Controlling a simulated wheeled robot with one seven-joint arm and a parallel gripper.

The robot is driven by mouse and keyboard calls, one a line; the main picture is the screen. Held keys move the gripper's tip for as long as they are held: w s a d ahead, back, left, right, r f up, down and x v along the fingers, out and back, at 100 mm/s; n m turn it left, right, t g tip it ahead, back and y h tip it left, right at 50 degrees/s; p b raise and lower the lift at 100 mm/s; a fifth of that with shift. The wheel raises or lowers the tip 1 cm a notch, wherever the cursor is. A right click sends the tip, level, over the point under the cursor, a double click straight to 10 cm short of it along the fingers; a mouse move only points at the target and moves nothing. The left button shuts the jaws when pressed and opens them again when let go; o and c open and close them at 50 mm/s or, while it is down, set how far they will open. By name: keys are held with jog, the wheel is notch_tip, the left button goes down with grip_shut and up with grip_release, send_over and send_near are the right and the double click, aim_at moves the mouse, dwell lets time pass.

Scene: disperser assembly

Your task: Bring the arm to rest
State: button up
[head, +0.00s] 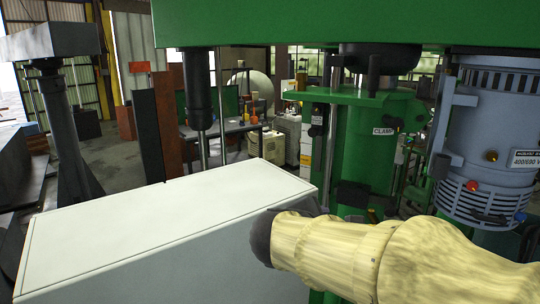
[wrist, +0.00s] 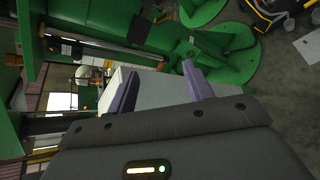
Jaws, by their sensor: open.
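My arm reaches in from the lower right of the head view, in a pale yellow cover with a dark end; the gripper fingers are hidden there. In the wrist view my gripper (wrist: 158,88) shows two purple-grey fingers standing apart, with nothing between them. Beyond the fingers is the white surface of a box-like cabinet (wrist: 150,88). In the head view this white cabinet (head: 165,215) fills the lower left and centre, with a bare top. My arm's dark end is at the cabinet's right side; I cannot tell if they touch.
A green disperser machine (head: 370,140) stands behind my arm, its green beam (head: 330,22) crossing the top. A grey-blue motor (head: 490,140) is at the right. A dark shaft (head: 198,90) hangs behind the cabinet. A grey pedestal (head: 70,130) stands left. Open floor shows between.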

jog(key=s+d+f+m+g+y, duration=0.1)
jog(key=s+f+m+g+y, duration=0.1)
jog(key=s+f+m, duration=0.2)
jog(key=s+d+f+m+g+y, duration=0.1)
jog(key=s+f+m+g+y, duration=0.1)
jog(key=f+m, duration=0.6)
jog(key=s+d+f+m+g+y, duration=0.1)
jog(key=s+f+m+g+y, duration=0.2)
jog(key=s+f+m, duration=0.4)
notch_tip(320, 180, down, 5)
jog(key=shift+d+g, duration=0.35)
jog(key=shift+g, duration=0.05)
jog(key=shift+s, duration=0.15)
